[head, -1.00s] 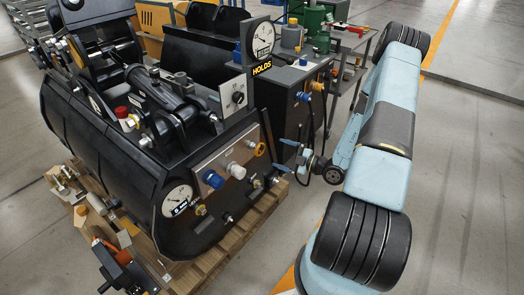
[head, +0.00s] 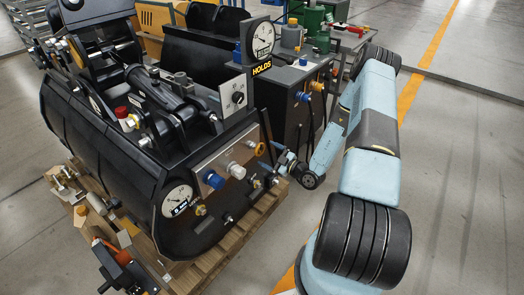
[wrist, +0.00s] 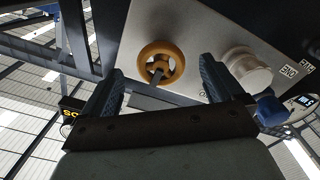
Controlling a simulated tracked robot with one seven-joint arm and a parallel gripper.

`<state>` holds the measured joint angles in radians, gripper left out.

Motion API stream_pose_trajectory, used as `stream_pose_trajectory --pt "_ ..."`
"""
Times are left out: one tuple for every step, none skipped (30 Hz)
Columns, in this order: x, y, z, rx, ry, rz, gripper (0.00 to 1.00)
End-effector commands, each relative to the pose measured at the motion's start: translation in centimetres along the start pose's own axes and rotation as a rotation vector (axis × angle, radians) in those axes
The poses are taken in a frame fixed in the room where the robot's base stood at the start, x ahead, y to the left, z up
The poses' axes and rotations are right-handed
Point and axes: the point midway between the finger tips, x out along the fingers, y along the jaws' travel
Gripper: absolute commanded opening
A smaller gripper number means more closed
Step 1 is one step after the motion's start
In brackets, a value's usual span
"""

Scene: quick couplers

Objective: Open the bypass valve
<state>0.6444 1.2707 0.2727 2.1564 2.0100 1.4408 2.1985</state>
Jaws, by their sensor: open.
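The bypass valve appears to be the orange handwheel (head: 260,149) at the right end of the grey panel on the black machine; no label on it is readable. It also shows in the wrist view (wrist: 161,62), ahead of my fingertips and between them in the picture. My gripper (head: 269,158) is close to the panel beside the handwheel. In the wrist view my gripper (wrist: 160,80) is open, its two dark fingers apart with nothing held. I cannot tell whether either finger touches the wheel.
A white knob (wrist: 246,70) sits right of the wheel in the wrist view, close to the right finger. A blue knob (head: 213,179) is farther left on the panel. A gauge (head: 177,200) is below left. A black cabinet with hoses (head: 303,100) stands behind my gripper.

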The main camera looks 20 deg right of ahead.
Motion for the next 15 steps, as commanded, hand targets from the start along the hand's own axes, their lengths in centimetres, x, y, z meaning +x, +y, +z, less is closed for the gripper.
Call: stream_pose_trajectory --pt "0.9 0.0 0.0 -0.002 0.002 -0.002 0.94" --pt "1.4 0.0 0.0 -0.002 0.002 -0.001 0.94" --pt "2.0 0.0 -0.1 -0.002 0.003 -0.002 0.94" --pt "2.4 0.0 -0.1 -0.002 0.002 -0.001 0.94" --pt "2.8 0.0 0.0 -0.002 0.001 -0.001 0.94" --pt "3.3 0.0 0.0 -0.002 0.002 -0.001 0.94" --pt "3.6 0.0 0.0 -0.002 0.002 -0.001 0.94" --pt "3.9 0.0 0.0 -0.002 0.002 -0.001 0.94" --pt "4.2 0.0 0.0 -0.002 0.001 0.0 0.94" --pt "4.4 0.0 0.0 -0.001 0.0 0.0 0.94" --pt "4.5 0.0 0.0 -0.001 0.0 0.0 0.94" --pt "4.7 0.0 0.0 -0.001 0.0 0.0 0.94" --pt "4.8 0.0 0.0 -0.001 0.0 0.0 0.94" --pt "4.9 0.0 0.0 0.0 0.0 0.0 0.94" --pt "5.0 0.0 0.0 0.0 0.0 0.0 0.94"
